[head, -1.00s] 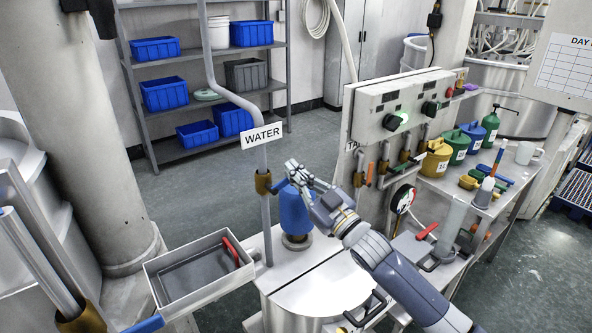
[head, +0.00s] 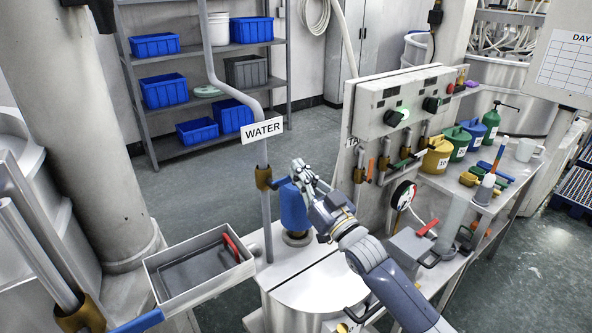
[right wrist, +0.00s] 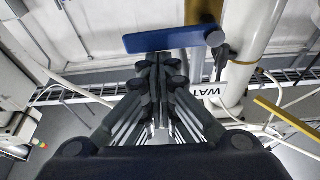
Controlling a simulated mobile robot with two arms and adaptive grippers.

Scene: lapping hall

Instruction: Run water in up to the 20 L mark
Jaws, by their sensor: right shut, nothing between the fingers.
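The water pipe (head: 265,215) comes down under a white WATER sign (head: 262,130). Its brass valve (head: 263,177) has a blue lever (head: 280,182) sticking out to the right, toward my gripper. My right gripper (head: 297,167) is shut and empty beside the lever, above the blue cylinder (head: 293,208). In the right wrist view a blue lever (right wrist: 165,39) lies across just beyond the shut fingertips (right wrist: 156,58); I cannot tell whether they touch. The pale round vessel (head: 318,290) stands below my right arm. No 20 L mark or water level is readable. My left gripper is out of view.
A grey tray (head: 150,283) with a red-handled tool stands left of the pipe. A control panel (head: 372,115) with levers and a gauge (head: 403,195) stands to the right.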

